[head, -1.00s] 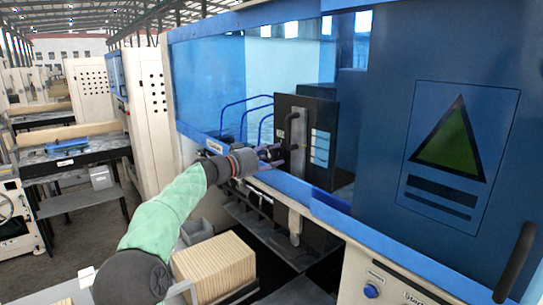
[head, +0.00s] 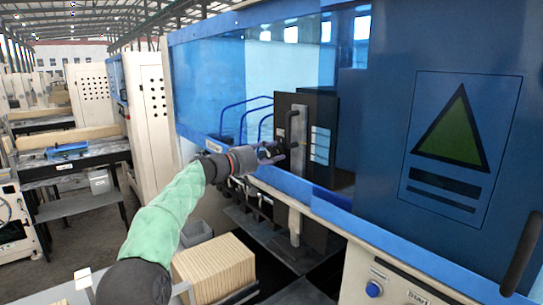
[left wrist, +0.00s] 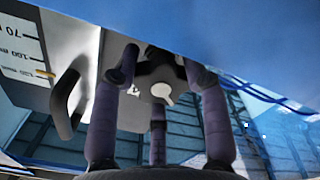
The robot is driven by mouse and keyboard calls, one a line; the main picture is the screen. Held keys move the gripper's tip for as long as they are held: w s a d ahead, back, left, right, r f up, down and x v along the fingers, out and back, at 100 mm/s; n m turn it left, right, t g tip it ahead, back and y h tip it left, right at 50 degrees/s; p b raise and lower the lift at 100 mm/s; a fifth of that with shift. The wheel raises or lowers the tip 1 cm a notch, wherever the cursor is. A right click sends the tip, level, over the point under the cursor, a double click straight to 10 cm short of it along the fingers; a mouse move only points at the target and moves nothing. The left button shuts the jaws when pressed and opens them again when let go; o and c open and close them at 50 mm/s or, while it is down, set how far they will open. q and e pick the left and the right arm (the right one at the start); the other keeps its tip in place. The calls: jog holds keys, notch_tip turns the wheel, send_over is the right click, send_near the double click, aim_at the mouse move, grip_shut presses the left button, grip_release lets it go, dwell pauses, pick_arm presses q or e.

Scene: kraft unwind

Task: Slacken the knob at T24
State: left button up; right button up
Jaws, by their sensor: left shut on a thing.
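The dark lobed knob (left wrist: 160,68) with a pale round centre shows in the left wrist view, on a light panel (left wrist: 88,40). The purple-grey fingers of my left gripper (left wrist: 160,85) stand around it and are shut on it. In the head view my left gripper (head: 272,153) reaches to the left side of the black cabinet (head: 318,130), and the knob is hidden behind the fingers. I cannot read a T24 label in either view. My right gripper is not in view.
A black handle (head: 292,124) on the cabinet is close to the gripper; a curved dark handle (left wrist: 68,103) shows in the wrist view. A blue sill (head: 290,187) runs under the arm. A crate of pale slats (head: 215,268) stands below.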

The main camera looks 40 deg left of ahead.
pick_arm(q)
jog(key=o, duration=0.8)
jog(key=shift+s+a+r, duration=0.1)
jog(key=shift+a+r, duration=0.05)
jog(key=shift+r, duration=0.3)
jog(key=shift+s+a+r, duration=0.1)
jog(key=shift+r, duration=0.3)
jog(key=o, duration=0.4)
jog(key=shift+w+f, duration=0.15)
jog(key=shift+w, duration=0.05)
jog(key=shift+a+f, duration=0.1)
jog(key=shift+f, duration=0.25)
jog(key=shift+s+a+f, duration=0.1)
jog(key=shift+s, duration=0.35)
jog(key=shift+v, duration=3.5)
jog(key=shift+c, duration=0.2)
